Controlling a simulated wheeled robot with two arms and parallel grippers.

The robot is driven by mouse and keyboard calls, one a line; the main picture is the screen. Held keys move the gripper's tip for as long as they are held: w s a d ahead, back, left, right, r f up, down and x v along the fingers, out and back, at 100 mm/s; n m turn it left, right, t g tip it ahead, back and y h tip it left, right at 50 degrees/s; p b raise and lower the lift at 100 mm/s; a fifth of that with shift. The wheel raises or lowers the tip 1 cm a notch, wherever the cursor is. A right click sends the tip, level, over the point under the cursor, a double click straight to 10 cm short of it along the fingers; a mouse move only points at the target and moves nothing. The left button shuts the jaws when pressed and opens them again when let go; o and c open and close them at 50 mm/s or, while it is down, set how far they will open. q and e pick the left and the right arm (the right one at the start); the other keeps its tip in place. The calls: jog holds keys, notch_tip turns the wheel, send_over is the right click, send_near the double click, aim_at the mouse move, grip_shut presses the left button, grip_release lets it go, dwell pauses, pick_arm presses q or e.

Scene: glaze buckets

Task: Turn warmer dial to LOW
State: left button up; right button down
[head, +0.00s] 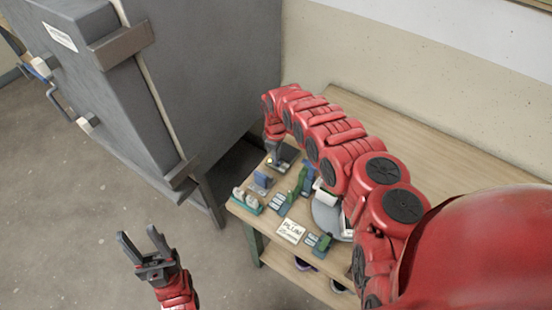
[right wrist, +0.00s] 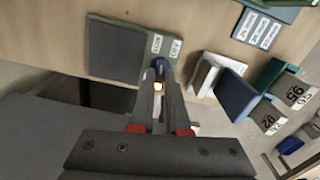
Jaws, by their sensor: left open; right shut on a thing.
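The warmer shows in the right wrist view as a dark grey square plate (right wrist: 116,48) with small white labels (right wrist: 166,46) beside it; one seems to read OFF, the other is too small to read surely. The warmer dial, a dark blue rounded knob (right wrist: 161,64), sits just below the labels. My right gripper (right wrist: 158,76) is shut on the dial. A small lit spot (right wrist: 157,87) shows between its fingers. Which label the dial points at is hidden. In the head view the warmer plate (head: 287,153) is partly hidden by my right arm. My left gripper (head: 143,243) is open and empty above the floor.
The wooden table (head: 420,130) also holds blue and green stands (head: 262,182), a tray with white pieces (head: 247,202), a PLUM card (head: 291,231) and a round grey disc (head: 328,216). A large grey cabinet (head: 210,60) stands close to the left.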

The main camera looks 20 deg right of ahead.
jog(key=shift+n+b, duration=0.55)
jog(key=shift+n, duration=0.85)
jog(key=c, duration=0.9)
grip_release()
notch_tip(320, 180, up, 17)
jog(key=shift+r+b, duration=0.2)
jog(key=shift+b, duration=0.2)
